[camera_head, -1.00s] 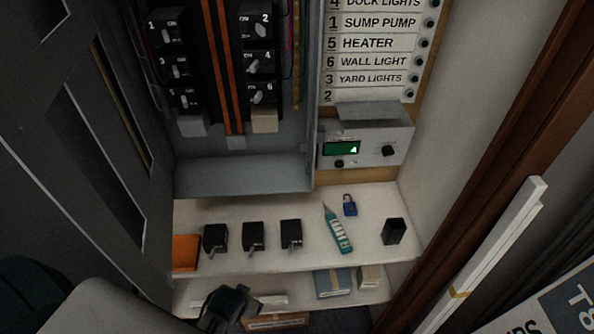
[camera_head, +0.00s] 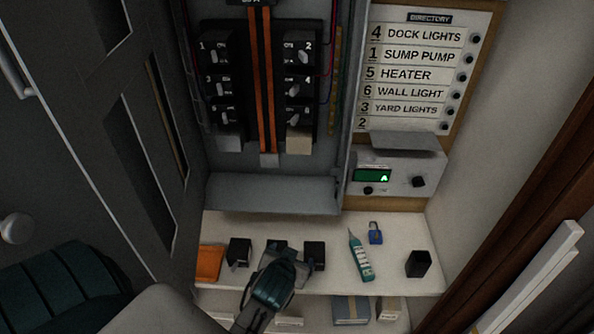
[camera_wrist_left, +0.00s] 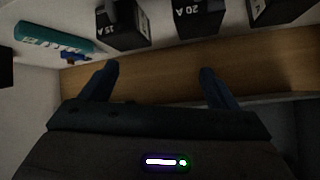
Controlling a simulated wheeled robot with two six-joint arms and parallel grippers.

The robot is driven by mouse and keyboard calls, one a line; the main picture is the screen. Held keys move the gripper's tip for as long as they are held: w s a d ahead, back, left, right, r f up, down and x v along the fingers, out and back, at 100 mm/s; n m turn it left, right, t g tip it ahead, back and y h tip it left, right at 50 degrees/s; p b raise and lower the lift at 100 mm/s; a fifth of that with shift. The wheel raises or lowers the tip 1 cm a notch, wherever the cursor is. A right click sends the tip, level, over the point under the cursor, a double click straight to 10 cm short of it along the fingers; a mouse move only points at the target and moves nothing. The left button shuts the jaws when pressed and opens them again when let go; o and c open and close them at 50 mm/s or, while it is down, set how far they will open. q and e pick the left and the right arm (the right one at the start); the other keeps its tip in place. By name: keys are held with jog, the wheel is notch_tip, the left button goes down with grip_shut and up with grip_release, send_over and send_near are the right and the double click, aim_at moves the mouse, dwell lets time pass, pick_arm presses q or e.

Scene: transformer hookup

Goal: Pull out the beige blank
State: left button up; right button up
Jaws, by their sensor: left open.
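The beige blank (camera_head: 298,140) sits at the bottom of the right-hand breaker column in the panel, below breaker 6. A greyer block (camera_head: 229,142) sits at the bottom of the left column. My left gripper (camera_head: 282,262) is at the front of the upper shelf, well below the beige blank, and partly covers the middle loose breaker. In the left wrist view its two fingers (camera_wrist_left: 158,78) are apart with nothing between them. The beige blank is outside the left wrist view. My right gripper is not in view.
Loose black breakers (camera_head: 239,251), an orange item (camera_head: 209,263), a teal tester (camera_head: 360,257), a blue padlock (camera_head: 376,233) and a black block (camera_head: 418,263) rest on the upper shelf (camera_head: 400,235). A grey ledge (camera_head: 270,193) juts out below the panel. The open door (camera_head: 85,130) stands left.

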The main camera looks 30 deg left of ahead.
pick_arm(q)
jog(key=w+r+n+t+y, duration=0.2)
jog(key=w+r+t, duration=0.15)
jog(key=r, duration=0.75)
jog(key=n+t+y, duration=0.3)
send_near(299, 142)
jog(key=shift+m+g, duration=0.25)
jog(key=shift+m, duration=0.05)
jog(key=p+x, duration=0.1)
jog(key=x, duration=0.2)
jog(key=p+x, duration=0.1)
jog(key=x, duration=0.1)
jog(key=p+x, duration=0.2)
jog(key=x, duration=0.1)
jog(key=shift+w+a+r, duration=0.1)
jog(key=shift+w+r, duration=0.2)
jog(key=shift+r, duration=0.1)
jog(key=shift+w+a+f, duration=0.15)
jog(key=shift+w+a, duration=0.25)
jog(key=shift+w, duration=0.2)
jog(key=c, duration=1.2)
jog(key=shift+s+d+f, duration=0.15)
jog(key=shift+s, duration=0.05)
